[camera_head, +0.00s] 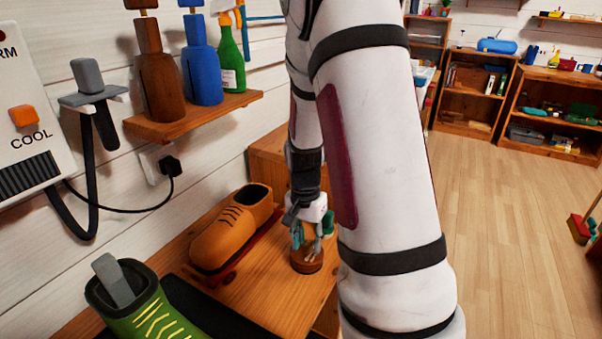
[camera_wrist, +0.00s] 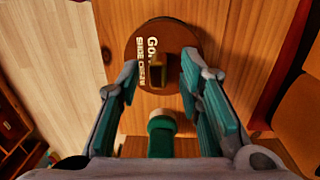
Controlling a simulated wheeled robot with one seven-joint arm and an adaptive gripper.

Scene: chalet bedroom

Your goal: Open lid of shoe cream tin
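The shoe cream tin (camera_wrist: 140,42) is round and brown with "shoe cream" lettering on its top. In the wrist view it lies at the top centre, with a small upright block-shaped knob (camera_wrist: 157,72) on its lid. In the head view the tin (camera_head: 307,262) sits on the wooden bench, right of the orange shoe. My gripper (camera_wrist: 157,84) is open, its two teal-padded fingers on either side of the knob, apart from it in the picture. In the head view my gripper (camera_head: 312,246) is just above the tin. The lid appears to be on; its seam is not clear.
An orange shoe (camera_head: 225,232) stands on the bench (camera_head: 262,295), left of the tin. A green shoe (camera_head: 150,312) is at the front left. A green-capped item (camera_wrist: 162,130) is below the tin in the wrist view. A shelf with bottles (camera_head: 215,108) is above.

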